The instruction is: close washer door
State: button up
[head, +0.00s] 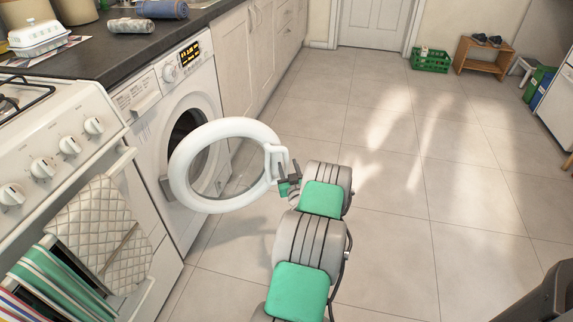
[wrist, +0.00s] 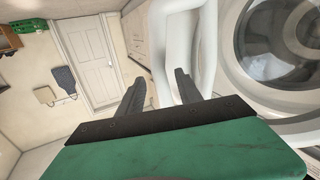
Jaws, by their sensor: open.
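The white washer (head: 180,130) stands under the counter, with its round drum opening (wrist: 285,45) at the right of the wrist view. Its round door (head: 183,158) is swung wide open, standing out from the front, with a white ring and clear middle. My gripper (head: 289,180) is at the door's free outer edge, by its latch side. In the wrist view my gripper (wrist: 158,85) has its fingers apart, with the white door rim (wrist: 163,55) just beyond and partly between them. I cannot tell whether they touch it.
A cooker (head: 70,150) with a quilted oven mitt (head: 100,230) and striped towels stands left of the washer. White cupboards (head: 250,50) run beyond it. A green crate (head: 430,60) and wooden shoe rack (head: 483,55) are at the back. The tiled floor to the right is clear.

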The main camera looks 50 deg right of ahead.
jog(key=shift+x, duration=1.3)
grip_shut()
dwell(0.4)
